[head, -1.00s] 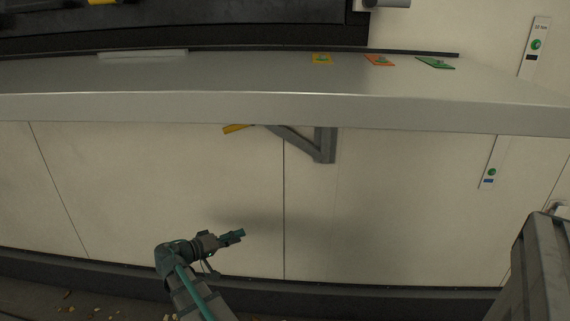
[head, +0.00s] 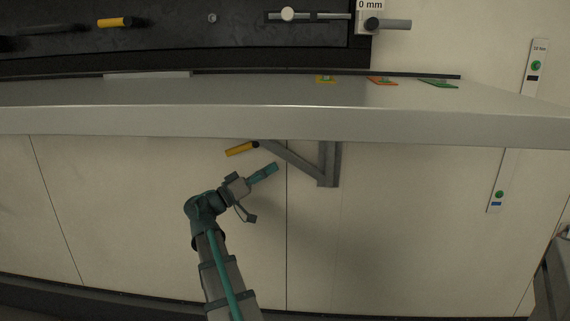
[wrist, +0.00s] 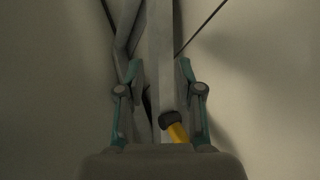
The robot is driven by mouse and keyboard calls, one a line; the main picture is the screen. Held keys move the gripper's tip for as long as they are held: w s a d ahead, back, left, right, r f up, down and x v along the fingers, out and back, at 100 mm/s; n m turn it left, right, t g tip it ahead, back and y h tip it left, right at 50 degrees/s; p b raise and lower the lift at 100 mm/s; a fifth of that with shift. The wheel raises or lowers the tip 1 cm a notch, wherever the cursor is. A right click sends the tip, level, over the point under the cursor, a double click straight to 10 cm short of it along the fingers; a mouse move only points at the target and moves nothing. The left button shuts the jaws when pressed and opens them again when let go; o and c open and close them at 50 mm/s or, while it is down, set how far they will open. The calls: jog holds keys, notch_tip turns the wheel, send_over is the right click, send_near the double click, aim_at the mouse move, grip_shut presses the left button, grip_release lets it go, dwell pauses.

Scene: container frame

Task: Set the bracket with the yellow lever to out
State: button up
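The grey bracket (head: 328,165) is under the shelf's front edge, an upright post with a diagonal strut. The yellow lever (head: 239,150) sticks out to the left of the strut's upper end, tilted slightly down, with a dark end. My gripper (head: 275,168) is below and right of the lever, close to the strut in the picture; I cannot tell if it touches. In the wrist view my gripper (wrist: 159,70) has its teal fingers apart, nothing clearly held. The bracket's bars (wrist: 158,40) run up between the fingers there. The yellow lever (wrist: 178,133) shows low, partly hidden by the gripper body.
The grey shelf (head: 200,120) overhangs the bracket. Yellow, orange and green cards (head: 383,81) lie on it. A dark panel (head: 170,45) with a yellow handle (head: 115,22) is behind. A labelled strip (head: 498,180) hangs at right. The wall below the shelf is mostly clear.

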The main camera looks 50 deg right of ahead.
aim_at(285, 158)
jog(key=shift+b+x, duration=0.55)
jog(key=shift+x, duration=2.55)
grip_shut()
